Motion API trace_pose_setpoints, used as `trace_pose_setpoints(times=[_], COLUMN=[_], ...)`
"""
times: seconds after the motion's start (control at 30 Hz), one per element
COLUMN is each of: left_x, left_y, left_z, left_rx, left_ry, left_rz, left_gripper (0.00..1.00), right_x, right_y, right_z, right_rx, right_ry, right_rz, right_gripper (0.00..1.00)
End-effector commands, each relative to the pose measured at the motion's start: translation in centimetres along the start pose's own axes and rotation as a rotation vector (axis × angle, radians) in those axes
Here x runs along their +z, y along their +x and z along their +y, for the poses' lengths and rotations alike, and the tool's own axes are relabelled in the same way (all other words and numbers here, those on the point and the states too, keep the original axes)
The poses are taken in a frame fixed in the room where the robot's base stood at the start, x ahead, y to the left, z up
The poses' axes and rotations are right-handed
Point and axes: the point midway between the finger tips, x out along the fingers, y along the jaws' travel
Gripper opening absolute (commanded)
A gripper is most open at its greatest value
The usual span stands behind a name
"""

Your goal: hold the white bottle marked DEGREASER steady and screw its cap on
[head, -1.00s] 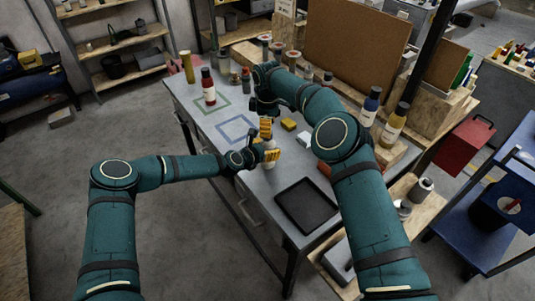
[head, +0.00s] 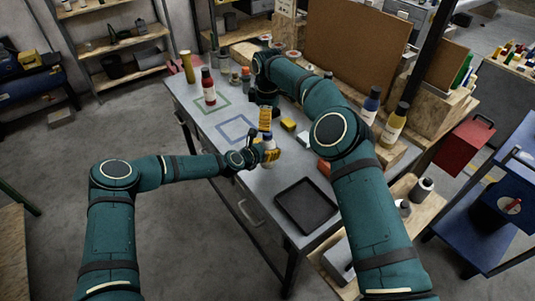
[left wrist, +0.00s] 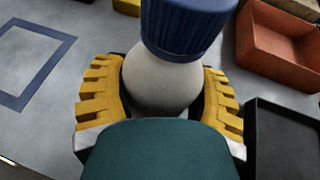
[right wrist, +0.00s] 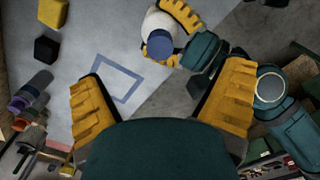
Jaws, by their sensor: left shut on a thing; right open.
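The white bottle (head: 268,146) is upright in my left gripper (head: 265,154), over the near edge of the bench. Its blue cap (left wrist: 185,25) sits on the bottle's neck in the left wrist view. I cannot tell how tightly it is seated. The yellow fingers of my left gripper are shut around the white body (left wrist: 163,85); no marking on it is readable. In the right wrist view the cap (right wrist: 160,44) lies beyond the gap between the right fingertips (right wrist: 163,85).
A blue outlined square (head: 237,130) on the bench is empty. A red bottle (head: 208,87) stands in a green outlined square. A black tray (head: 306,205), an orange bin (left wrist: 280,45) and a yellow block (head: 288,124) are near the bottle.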

Motion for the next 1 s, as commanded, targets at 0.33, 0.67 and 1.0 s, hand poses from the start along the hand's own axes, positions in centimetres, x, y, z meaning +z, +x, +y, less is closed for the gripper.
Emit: trace_pose_setpoints(times=[0.33, 0.67, 1.0], left_x=[0.0, 0.0, 0.0], left_y=[0.0, 0.0, 0.0], left_z=[0.0, 0.0, 0.0], left_rx=[0.000, 0.000, 0.000], left_ry=[0.000, 0.000, 0.000], left_rz=[-0.001, -0.001, 0.000], left_gripper=[0.00, 0.00, 0.99], right_x=[0.0, 0.0, 0.0], right_y=[-4.8, -5.3, -5.2], right_z=[0.1, 0.0, 0.0], right_rx=[0.002, 0.000, 0.000], right_ry=[0.002, 0.001, 0.001], right_rz=[0.001, 0.001, 0.001], right_gripper=[0.94, 0.94, 0.94])
